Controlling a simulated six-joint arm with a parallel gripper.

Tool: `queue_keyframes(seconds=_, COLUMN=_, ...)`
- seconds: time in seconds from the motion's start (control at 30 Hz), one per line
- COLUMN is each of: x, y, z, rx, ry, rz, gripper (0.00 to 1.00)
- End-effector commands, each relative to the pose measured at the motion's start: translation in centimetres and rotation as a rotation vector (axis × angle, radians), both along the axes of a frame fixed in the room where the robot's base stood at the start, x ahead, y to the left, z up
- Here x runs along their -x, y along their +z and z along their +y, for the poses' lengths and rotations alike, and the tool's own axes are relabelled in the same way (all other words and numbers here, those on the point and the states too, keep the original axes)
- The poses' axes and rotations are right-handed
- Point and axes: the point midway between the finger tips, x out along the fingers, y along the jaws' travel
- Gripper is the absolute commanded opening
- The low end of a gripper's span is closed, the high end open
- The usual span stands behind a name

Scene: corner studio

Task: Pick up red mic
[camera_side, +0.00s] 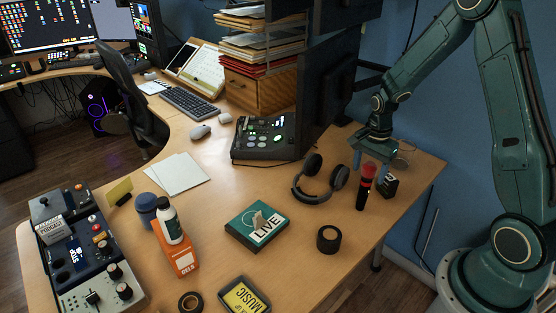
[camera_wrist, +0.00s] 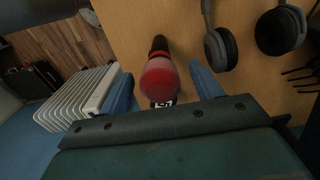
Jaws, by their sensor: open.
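The red mic (camera_side: 366,184) stands upright near the right edge of the desk, with a red head and a dark body. In the wrist view its red head (camera_wrist: 160,80) faces the camera, between the two blue fingers. My gripper (camera_side: 372,158) is open, its fingers just above and around the level of the mic's head. In the wrist view my gripper (camera_wrist: 162,88) has a finger on each side of the mic, with gaps showing. Whether the fingers touch it cannot be told from the side view.
Black headphones (camera_side: 320,182) lie just left of the mic. A small black box (camera_side: 387,187) sits close behind it at right. A roll of black tape (camera_side: 328,239) and a LIVE box (camera_side: 257,228) are nearer the front. A monitor (camera_side: 327,85) stands behind.

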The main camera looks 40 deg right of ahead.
Motion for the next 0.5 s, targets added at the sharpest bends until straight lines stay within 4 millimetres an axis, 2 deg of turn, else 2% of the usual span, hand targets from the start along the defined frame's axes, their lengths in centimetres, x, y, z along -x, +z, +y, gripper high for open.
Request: queue_keyframes(seconds=0.5, x=0.01, y=-0.07, z=0.0, rx=0.0, ry=0.0, rz=0.0, gripper=0.63)
